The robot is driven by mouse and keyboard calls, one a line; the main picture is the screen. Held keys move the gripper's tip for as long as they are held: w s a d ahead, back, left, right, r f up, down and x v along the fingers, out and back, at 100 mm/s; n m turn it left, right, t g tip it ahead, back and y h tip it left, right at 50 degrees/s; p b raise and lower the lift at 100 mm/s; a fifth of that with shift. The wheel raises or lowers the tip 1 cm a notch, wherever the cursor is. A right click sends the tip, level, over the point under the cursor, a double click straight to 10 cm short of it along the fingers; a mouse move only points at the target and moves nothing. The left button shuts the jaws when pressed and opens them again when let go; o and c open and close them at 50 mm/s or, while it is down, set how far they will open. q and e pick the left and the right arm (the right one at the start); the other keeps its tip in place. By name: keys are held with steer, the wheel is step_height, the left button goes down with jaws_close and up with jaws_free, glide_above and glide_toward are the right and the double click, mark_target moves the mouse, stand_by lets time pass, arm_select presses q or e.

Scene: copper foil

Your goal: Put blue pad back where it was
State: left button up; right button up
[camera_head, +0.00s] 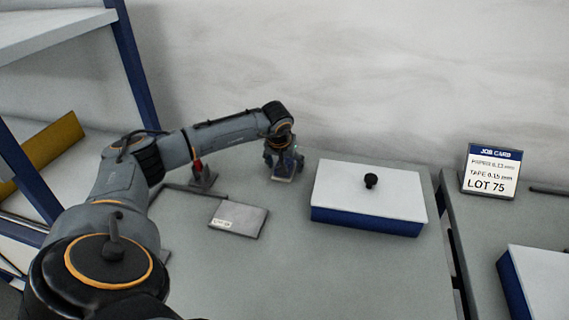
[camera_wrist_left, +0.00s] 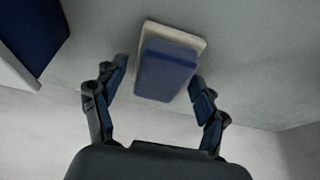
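The blue pad (camera_wrist_left: 165,70) shows in the left wrist view, lying on a slightly larger beige base (camera_wrist_left: 153,29). My left gripper (camera_wrist_left: 158,74) is open, its fingers on either side of the pad. The right finger looks close to the pad's edge; I cannot tell whether it touches. A gap shows at the left finger. In the head view my left gripper (camera_head: 283,165) points down at the back of the grey table, left of the white-lidded box, and mostly hides the pad. My right gripper is not in view.
A blue box with a white lid and black knob (camera_head: 371,181) stands right of my left gripper. A job card (camera_head: 490,172) stands on the right table. The table front is clear.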

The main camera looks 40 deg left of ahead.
arm_select(q)
steer(key=shift+r, duration=0.15)
steer(key=shift+r, duration=0.2)
steer(key=b+v, duration=0.1)
steer(key=v, duration=1)
steer(key=shift+s+r, duration=0.2)
steer(key=shift+r, duration=0.1)
